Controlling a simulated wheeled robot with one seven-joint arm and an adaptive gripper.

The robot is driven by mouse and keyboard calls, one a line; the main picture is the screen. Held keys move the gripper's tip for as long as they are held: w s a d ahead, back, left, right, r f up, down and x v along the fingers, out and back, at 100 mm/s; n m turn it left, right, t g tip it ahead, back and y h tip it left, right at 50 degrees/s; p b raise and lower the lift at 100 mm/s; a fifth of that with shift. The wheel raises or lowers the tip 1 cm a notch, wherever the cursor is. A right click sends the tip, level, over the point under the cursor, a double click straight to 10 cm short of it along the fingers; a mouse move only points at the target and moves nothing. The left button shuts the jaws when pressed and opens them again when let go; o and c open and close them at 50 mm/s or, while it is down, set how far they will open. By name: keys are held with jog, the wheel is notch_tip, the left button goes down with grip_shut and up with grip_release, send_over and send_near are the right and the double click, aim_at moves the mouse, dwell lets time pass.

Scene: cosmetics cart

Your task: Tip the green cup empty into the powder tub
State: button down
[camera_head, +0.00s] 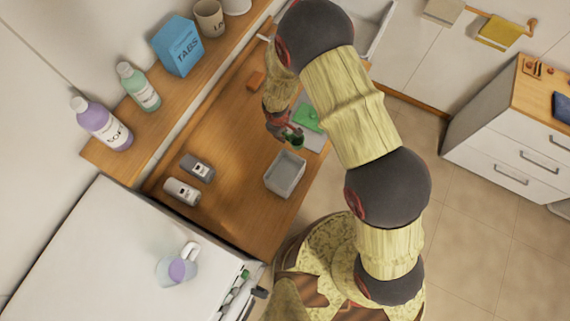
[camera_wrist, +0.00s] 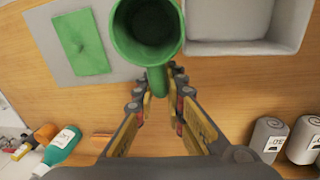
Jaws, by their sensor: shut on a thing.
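The green cup (camera_wrist: 128,45) hangs in my gripper (camera_wrist: 160,84) by its handle, at the top of the wrist view. Its open mouth faces the wrist camera, and I cannot tell whether anything lies inside. In the head view the cup (camera_head: 297,142) is a small green shape at my gripper (camera_head: 288,138), partly hidden by the arm. The grey open tub (camera_head: 279,187) stands on the wooden counter just below the cup in the head view. In the wrist view the tub (camera_wrist: 240,48) is just right of the cup. Its inside looks plain grey; no powder is distinguishable.
A grey mat (camera_wrist: 35,28) with a green cloth (camera_wrist: 82,45) lies beside the cup. An orange block (camera_head: 255,80) lies farther back. Bottles and a blue box (camera_head: 178,47) line the shelf. The counter's middle is clear.

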jog(key=shift+g+y, duration=0.3)
jog(key=shift+g, duration=0.5)
jog(key=shift+w+d+f, duration=0.1)
jog(key=shift+w+f, duration=0.1)
jog(key=shift+f, duration=0.55)
jog(key=shift+w+d+f, duration=0.1)
jog(key=shift+w+f, duration=0.05)
jog(key=shift+f, duration=0.55)
jog(key=shift+w+f, duration=0.2)
jog(key=shift+f, duration=0.55)
